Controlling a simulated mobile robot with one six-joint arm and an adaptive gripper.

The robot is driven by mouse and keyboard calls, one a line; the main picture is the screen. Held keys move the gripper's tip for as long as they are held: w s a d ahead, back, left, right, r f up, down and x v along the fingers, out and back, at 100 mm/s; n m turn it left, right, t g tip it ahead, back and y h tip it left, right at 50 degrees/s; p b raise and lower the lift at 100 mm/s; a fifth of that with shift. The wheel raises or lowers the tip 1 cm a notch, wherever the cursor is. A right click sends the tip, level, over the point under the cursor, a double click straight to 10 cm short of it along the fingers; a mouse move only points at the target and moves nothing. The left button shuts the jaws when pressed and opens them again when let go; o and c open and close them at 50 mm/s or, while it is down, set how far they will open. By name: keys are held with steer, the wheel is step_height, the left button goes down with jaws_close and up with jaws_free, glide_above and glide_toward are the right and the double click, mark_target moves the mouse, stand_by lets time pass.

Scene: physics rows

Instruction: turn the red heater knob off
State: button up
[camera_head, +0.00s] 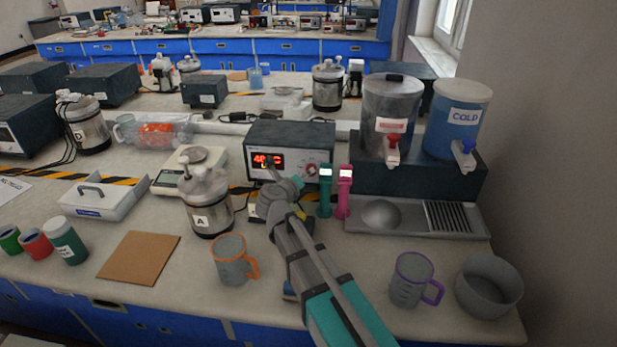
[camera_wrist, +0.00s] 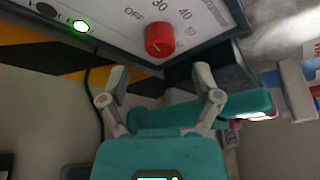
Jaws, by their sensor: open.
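The heater control box (camera_head: 262,135) stands on the bench with a lit red display. Its red knob (camera_wrist: 160,40) sits on the front panel, beside dial marks reading OFF, 30, 40 and 50. I cannot tell clearly where the knob points. In the head view the dial area (camera_head: 312,169) is small. My gripper (camera_wrist: 160,82) is open and empty, its two fingertips spread below the knob in the wrist view and apart from it. The gripper also shows in front of the box in the head view (camera_head: 285,179).
A green light (camera_wrist: 81,26) glows on the panel. A teal device (camera_head: 325,190) and a pink device (camera_head: 344,190) stand just right of my gripper. Jar A (camera_head: 208,212) and an orange-handled mug (camera_head: 231,262) are to the left. A dispenser base (camera_head: 430,172) is to the right.

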steer(key=shift+b+x, duration=0.35)
steer(key=shift+x, duration=1.5)
steer(key=shift+c, duration=0.2)
steer(key=c, duration=1.1)
